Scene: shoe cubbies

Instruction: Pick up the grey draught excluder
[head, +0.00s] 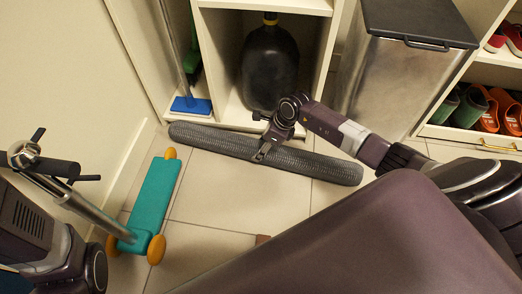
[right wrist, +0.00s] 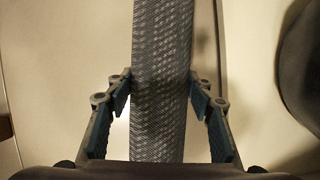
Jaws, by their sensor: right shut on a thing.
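The grey draught excluder (head: 215,141) is a long, woven, rounded roll lying across the tiled floor in front of the cubbies. My right gripper (head: 264,151) reaches down onto its middle. In the right wrist view the draught excluder (right wrist: 162,75) runs straight between the two fingers of the right gripper (right wrist: 161,95), which are shut on it from both sides. Whether it is clear of the floor I cannot tell. Part of my left arm shows at the lower left of the head view, but its gripper is not visible.
A teal scooter (head: 155,195) with orange wheels stands at the left. A blue-headed mop (head: 190,105) and a black jug (head: 269,70) are in the cubbies. A metal bin (head: 395,80) stands behind, with shoes (head: 475,108) on shelves at right. Floor tiles in front are mostly clear.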

